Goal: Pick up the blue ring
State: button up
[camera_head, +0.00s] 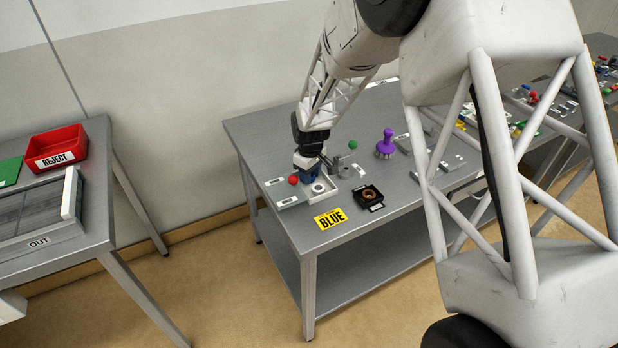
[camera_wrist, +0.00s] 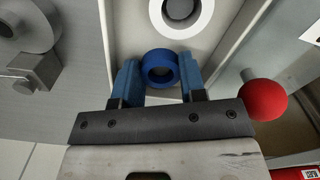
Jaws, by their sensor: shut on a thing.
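The blue ring (camera_wrist: 160,67) is in the wrist view, between the two blue fingers of my gripper (camera_wrist: 160,78). My gripper is shut on the ring, one finger against each side. The ring is over or in a white-walled tray (camera_wrist: 228,62); I cannot tell whether it still touches the tray floor. A white ring (camera_wrist: 181,14) lies in the same tray, just beyond the blue one. In the head view my gripper (camera_head: 309,174) is low over the tray (camera_head: 324,194), and the blue ring cannot be made out apart from the blue fingers.
A red ball (camera_head: 293,180) stands close beside the tray and my gripper. A grey cylindrical fixture (camera_head: 342,167) is on the other side.

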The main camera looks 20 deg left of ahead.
jog(key=shift+r, duration=0.1)
jog(key=shift+r, duration=0.75)
notch_tip(320, 180, up, 2)
jog(key=shift+r, duration=0.1)
jog(key=s+d, duration=0.2)
jog(key=s, duration=0.2)
jog(key=s+d, duration=0.3)
jog(key=s, duration=0.2)
jog(key=s+d+r, duration=0.1)
jog(key=s+d, duration=0.2)
jog(key=s, duration=0.1)
jog(key=shift+s, duration=0.4)
jog(key=shift+d, duration=0.1)
jog(key=w, duration=0.6)
jog(key=w+d+r, duration=0.1)
jog(key=w, duration=0.6)
jog(key=w+d+r, duration=0.1)
jog(key=w, duration=0.6)
jog(key=shift+w+d, duration=0.1)
jog(key=shift+d, duration=0.1)
jog(key=shift+f, duration=0.15)
